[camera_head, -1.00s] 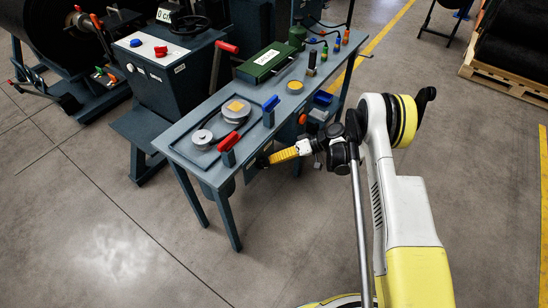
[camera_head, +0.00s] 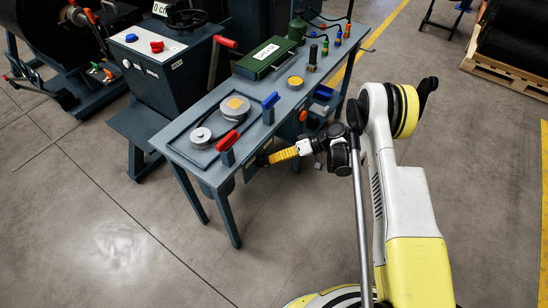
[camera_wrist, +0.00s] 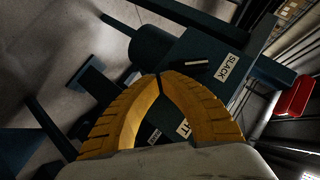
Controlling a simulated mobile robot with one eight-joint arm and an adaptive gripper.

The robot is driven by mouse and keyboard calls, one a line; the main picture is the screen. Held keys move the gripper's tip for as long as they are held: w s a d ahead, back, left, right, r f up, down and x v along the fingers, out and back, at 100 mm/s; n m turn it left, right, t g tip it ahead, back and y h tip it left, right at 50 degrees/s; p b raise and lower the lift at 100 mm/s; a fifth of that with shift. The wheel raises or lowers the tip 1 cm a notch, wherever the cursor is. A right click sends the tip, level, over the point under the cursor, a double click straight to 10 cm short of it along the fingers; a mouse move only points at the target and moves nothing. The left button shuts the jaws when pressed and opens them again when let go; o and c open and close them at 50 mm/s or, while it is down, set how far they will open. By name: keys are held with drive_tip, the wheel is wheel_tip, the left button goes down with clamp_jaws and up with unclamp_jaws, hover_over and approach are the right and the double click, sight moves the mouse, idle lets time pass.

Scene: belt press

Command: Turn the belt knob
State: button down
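My gripper (camera_head: 262,160) has yellow ribbed fingers and is in front of the bench's near side, below the top edge. In the wrist view the fingers (camera_wrist: 160,78) arch together and their tips meet or nearly meet, with nothing visible between them. Just past the tips is a dark panel with a SLACK label (camera_wrist: 229,67) and a second label ending in "HT" (camera_wrist: 184,128), partly behind a finger. A short white bar (camera_wrist: 197,63) shows between the labels. It may be the mark on the belt knob; the knob's outline is too dark to tell. Contact cannot be told.
The grey bench (camera_head: 178,150) carries pulleys, a red-handled clamp (camera_head: 228,140), a blue-handled clamp (camera_head: 270,102) and a green box (camera_head: 267,57). An orange button (camera_head: 303,116) is on its side. A control cabinet (camera_head: 155,75) stands behind left. The floor in front is clear.

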drive_tip(key=shift+s+a+f, duration=0.1)
drive_tip(key=shift+f, duration=0.35)
drive_tip(key=shift+s+a+f, duration=0.25)
drive_tip(key=shift+s+f, duration=0.1)
drive_tip(key=shift+f, duration=0.3)
drive_tip(key=shift+s+a, duration=0.1)
idle(1.7)
